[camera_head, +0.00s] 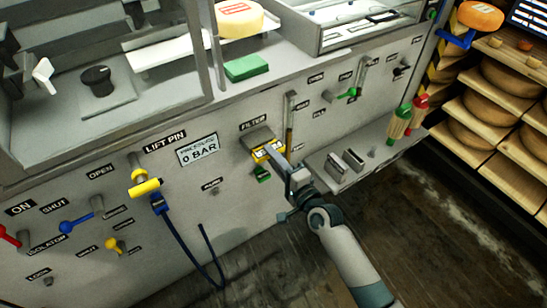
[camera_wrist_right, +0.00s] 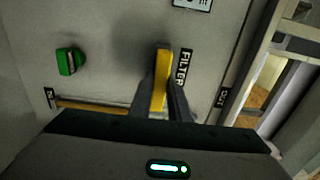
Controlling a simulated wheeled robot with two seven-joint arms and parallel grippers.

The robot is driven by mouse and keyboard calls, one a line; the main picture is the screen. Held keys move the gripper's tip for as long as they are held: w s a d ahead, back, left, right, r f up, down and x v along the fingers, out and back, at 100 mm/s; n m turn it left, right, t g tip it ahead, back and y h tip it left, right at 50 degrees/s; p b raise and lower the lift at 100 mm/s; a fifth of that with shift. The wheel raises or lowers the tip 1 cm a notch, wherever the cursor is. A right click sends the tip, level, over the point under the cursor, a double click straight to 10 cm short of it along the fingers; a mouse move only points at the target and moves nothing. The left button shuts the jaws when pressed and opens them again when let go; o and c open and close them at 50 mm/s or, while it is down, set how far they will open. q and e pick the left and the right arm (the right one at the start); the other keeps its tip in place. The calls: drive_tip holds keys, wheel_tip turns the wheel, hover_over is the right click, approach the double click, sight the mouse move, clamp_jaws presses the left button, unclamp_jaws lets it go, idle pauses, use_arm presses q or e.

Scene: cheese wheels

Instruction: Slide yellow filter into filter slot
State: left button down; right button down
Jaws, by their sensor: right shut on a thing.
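The yellow filter (camera_head: 262,154) is at the grey panel, just under the FILTER label (camera_head: 253,124). In the right wrist view, it is a narrow yellow strip (camera_wrist_right: 160,82) standing between the two dark fingers. My right gripper (camera_head: 277,158) is shut on it, with the arm coming from the lower right. The far end of the filter is close to the panel; I cannot tell whether it is inside the filter slot, as the slot opening is hidden. My left gripper is not in view.
A green knob (camera_head: 263,174) sits just below the filter. An upright slotted track (camera_head: 290,122) is to its right. A small ledge (camera_head: 340,168) with grey blocks juts out at right. A blue hose (camera_head: 180,238) hangs at left. The floor in front is clear.

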drive_tip(key=shift+w+a, duration=0.25)
drive_tip(key=shift+w, duration=0.1)
drive_tip(key=c, duration=1.6)
unclamp_jaws()
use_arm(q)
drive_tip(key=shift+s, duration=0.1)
